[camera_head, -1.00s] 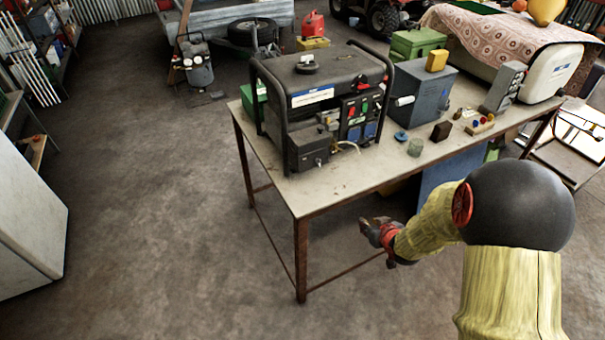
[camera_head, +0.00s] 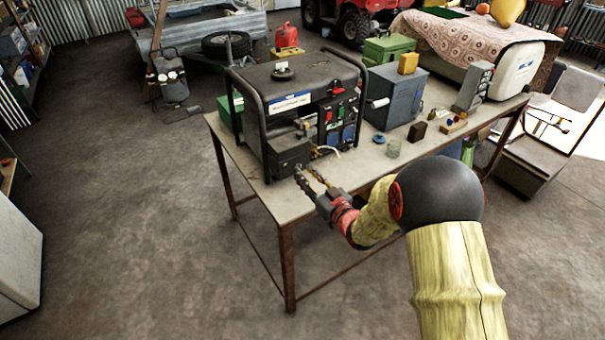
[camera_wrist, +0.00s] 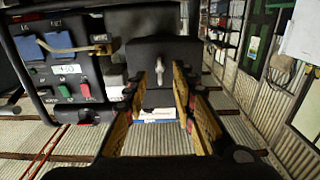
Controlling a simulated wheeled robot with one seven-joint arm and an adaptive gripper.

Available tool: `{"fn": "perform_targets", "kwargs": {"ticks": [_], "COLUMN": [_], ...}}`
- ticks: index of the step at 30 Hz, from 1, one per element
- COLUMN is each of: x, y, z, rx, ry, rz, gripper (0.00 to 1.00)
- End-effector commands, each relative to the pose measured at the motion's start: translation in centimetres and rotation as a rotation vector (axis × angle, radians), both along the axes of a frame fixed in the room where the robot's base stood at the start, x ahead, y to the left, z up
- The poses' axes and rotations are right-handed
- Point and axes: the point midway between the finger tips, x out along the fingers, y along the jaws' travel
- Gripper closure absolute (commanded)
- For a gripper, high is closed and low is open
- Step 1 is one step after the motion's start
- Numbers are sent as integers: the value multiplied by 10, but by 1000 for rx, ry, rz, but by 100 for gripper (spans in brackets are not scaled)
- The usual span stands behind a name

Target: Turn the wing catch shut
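The wing catch (camera_wrist: 159,72) is a small pale grey piece on the face of a dark box (camera_wrist: 160,52) in the wrist view. Its wing stands roughly upright in that picture. In the head view the dark box (camera_head: 288,154) sits at the generator's front lower corner, and the catch is too small to make out beside the fingers. My gripper (camera_head: 309,176) is at the table's front edge, close before the box. In the wrist view my gripper (camera_wrist: 158,84) is open, its fingers either side of the catch with gaps showing; I cannot tell the remaining depth.
The black-framed generator (camera_head: 300,95) stands on the table (camera_head: 350,182). Its switch panel (camera_wrist: 65,60) is left of the catch in the wrist view. A glass jar (camera_head: 393,149), a blue disc (camera_head: 378,139) and a grey cabinet (camera_head: 398,95) stand to the right.

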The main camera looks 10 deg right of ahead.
Motion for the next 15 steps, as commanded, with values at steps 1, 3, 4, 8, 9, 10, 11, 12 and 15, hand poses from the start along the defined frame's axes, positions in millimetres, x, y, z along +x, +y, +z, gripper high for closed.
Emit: {"fn": "perform_targets", "kwargs": {"ticks": [1, 3, 4, 8, 9, 10, 11, 12, 15], "x": [6, 13, 15, 21, 21, 22, 22, 22, 22], "y": [3, 5, 5, 7, 7, 7, 7, 7, 7], "z": [-2, -2, -2, -1, -1, -1, 0, 0, 0], "rx": [0, 0, 0, 0, 0, 0, 0, 0, -1], "ry": [1, 1, 1, 2, 2, 2, 2, 2, 2], "rz": [2, 2, 1, -1, -1, -1, -1, -1, -1], "gripper": [74, 74, 74, 74, 74, 74, 74, 74, 74]}}
